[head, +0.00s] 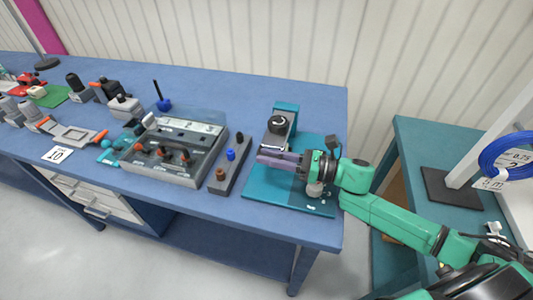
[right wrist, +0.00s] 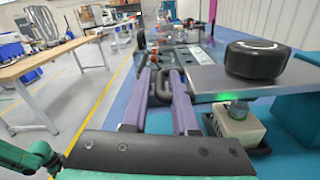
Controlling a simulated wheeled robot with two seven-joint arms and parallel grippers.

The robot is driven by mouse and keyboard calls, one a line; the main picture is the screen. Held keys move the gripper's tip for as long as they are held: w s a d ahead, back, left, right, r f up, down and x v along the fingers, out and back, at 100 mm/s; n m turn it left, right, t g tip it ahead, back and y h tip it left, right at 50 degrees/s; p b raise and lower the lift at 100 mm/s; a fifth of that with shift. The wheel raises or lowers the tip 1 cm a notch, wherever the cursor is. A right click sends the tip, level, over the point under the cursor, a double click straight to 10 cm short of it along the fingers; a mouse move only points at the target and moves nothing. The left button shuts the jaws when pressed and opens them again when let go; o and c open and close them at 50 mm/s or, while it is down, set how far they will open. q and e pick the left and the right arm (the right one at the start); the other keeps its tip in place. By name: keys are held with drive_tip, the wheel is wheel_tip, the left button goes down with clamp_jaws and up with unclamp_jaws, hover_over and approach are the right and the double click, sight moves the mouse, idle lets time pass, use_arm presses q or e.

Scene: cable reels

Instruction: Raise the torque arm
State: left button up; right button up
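My right gripper (head: 262,153) reaches in from the right over the teal plate (head: 262,193), its purple fingers pointing left. A flat grey bar (right wrist: 222,80), which looks like the torque arm, runs level to the right from beside the fingers. A black round knob (right wrist: 257,60) sits above it, and the knob also shows in the head view (head: 278,124). My left gripper is not in view.
A pale block with a green light (right wrist: 238,120) is below the bar. Left of the plate are a dark strip with coloured knobs (head: 230,170) and a grey panel box (head: 165,165). A blue cable coil (head: 505,157) hangs at right.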

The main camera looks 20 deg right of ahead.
drive_tip(key=shift+w+a, duration=0.25)
drive_tip(key=shift+a, duration=0.2)
clamp_jaws()
idle(1.1)
